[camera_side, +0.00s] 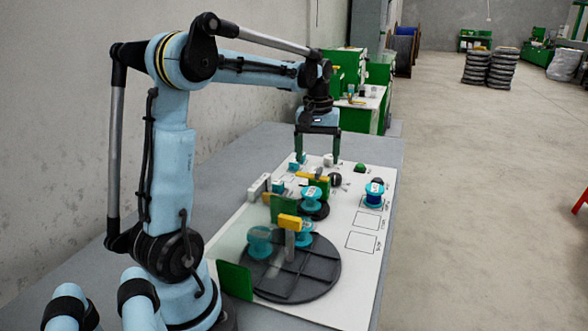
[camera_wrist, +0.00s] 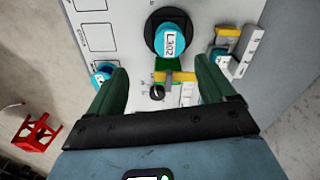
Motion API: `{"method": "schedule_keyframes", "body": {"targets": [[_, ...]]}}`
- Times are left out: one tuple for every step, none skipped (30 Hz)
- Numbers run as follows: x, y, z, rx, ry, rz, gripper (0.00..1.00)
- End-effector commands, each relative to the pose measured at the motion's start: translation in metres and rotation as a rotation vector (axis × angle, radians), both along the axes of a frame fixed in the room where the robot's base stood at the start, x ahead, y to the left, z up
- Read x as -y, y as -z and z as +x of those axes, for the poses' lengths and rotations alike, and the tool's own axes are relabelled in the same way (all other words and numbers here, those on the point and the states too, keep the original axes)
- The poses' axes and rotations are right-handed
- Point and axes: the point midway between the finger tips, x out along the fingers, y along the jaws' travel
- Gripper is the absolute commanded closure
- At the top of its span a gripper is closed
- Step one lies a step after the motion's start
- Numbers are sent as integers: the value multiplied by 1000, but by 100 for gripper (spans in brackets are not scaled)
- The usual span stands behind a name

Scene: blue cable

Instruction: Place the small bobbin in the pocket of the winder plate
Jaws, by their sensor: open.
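My gripper (camera_side: 317,161) is open and empty above the far end of the white board; its green fingers also show in the wrist view (camera_wrist: 160,66). A teal bobbin with dark blue winding (camera_side: 374,193) stands on the board's right side; in the wrist view it is left of my left finger (camera_wrist: 102,69). A labelled teal bobbin (camera_side: 312,195) sits on a small black disc (camera_side: 318,212); in the wrist view it is ahead of my fingers (camera_wrist: 171,38). Two more teal bobbins, one (camera_side: 305,232) and another (camera_side: 260,241), are at the large dark disc (camera_side: 300,278). I cannot tell which disc is the winder plate; no empty pocket is clear.
Green upright panels (camera_side: 284,209) and yellow-topped posts (camera_side: 289,222) stand around the discs. White blocks (camera_side: 257,187) line the left side. A small green dome (camera_side: 360,168) is right of my gripper. Outlined squares (camera_side: 361,242) on the board's right are empty.

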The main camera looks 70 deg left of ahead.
Motion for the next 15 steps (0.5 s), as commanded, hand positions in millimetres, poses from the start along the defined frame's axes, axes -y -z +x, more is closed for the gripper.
{"method": "schedule_keyframes", "body": {"targets": [[17, -4, 0, 22, 52, 15, 17], [27, -6, -1, 38, 87, 25, 17], [41, -8, -1, 64, 135, 42, 17], [52, -9, -2, 83, 175, 55, 17], [63, -11, -4, 102, 214, 67, 17], [77, -12, -6, 129, 267, 83, 17], [88, -12, -8, 149, 306, 96, 17], [98, -12, -10, 171, 345, 109, 17], [111, -12, -14, 198, 397, 124, 17], [121, -12, -17, 219, 435, 136, 17], [130, -11, -20, 239, 474, 148, 17], [143, -9, -25, 267, 524, 164, 17], [152, -7, -28, 289, 562, 175, 17], [160, -6, -32, 311, 598, 187, 17], [171, -3, -37, 339, 648, 202, 17]]}}
